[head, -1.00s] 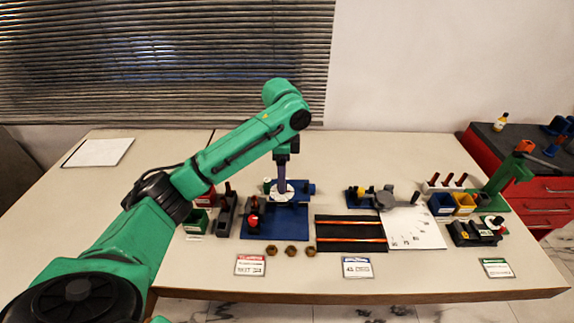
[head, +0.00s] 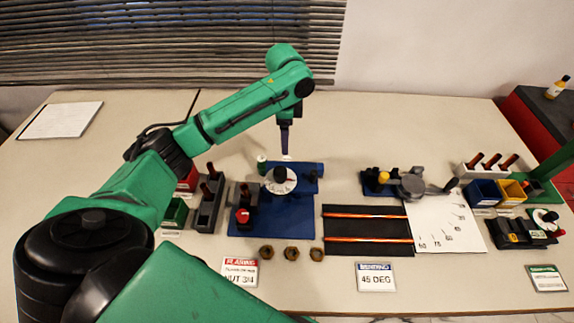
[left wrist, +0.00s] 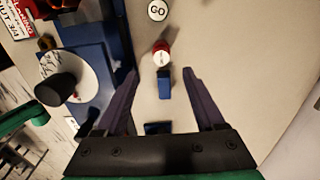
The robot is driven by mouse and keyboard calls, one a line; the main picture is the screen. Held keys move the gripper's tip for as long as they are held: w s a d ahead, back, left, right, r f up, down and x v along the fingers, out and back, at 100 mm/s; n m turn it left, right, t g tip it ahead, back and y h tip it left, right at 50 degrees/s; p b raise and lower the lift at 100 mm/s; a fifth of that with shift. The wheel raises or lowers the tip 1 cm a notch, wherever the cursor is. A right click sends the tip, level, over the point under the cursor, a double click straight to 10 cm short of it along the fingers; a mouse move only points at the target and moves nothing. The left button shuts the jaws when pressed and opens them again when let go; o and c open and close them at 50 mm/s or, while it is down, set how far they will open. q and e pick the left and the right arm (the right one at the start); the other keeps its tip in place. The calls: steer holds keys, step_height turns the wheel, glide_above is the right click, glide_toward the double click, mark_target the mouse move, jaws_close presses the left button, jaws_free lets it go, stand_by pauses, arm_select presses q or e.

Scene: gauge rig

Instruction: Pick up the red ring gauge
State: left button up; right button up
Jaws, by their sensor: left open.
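The red ring gauge (left wrist: 163,47) shows in the left wrist view as a small red cylinder with a white top face, standing on the table beyond the blue fixture. My left gripper (left wrist: 160,72) is open above it, with the gauge near the gap between the two dark fingertips and apart from both. In the head view, my left gripper (head: 286,152) hangs just behind the white dial (head: 280,181), and it seems to hide the red gauge. A green-sided cylinder (head: 262,165) stands left of the fingers. My right gripper is not in view.
A blue block (left wrist: 164,85) lies between the fingers in the wrist view. A white GO disc (left wrist: 157,10) is near its top edge. The blue dial fixture (head: 300,215) stands in front of the gripper.

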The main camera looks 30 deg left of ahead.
mark_target(287, 159)
arm_select(q)
step_height(287, 159, down, 10)
steer(key=shift+w+d+r+p, duration=0.1)
steer(key=shift+r+p, duration=0.15)
steer(key=shift+p, duration=0.45)
steer(key=shift+f, duration=0.4)
steer(key=shift+w, duration=0.1)
jaws_close()
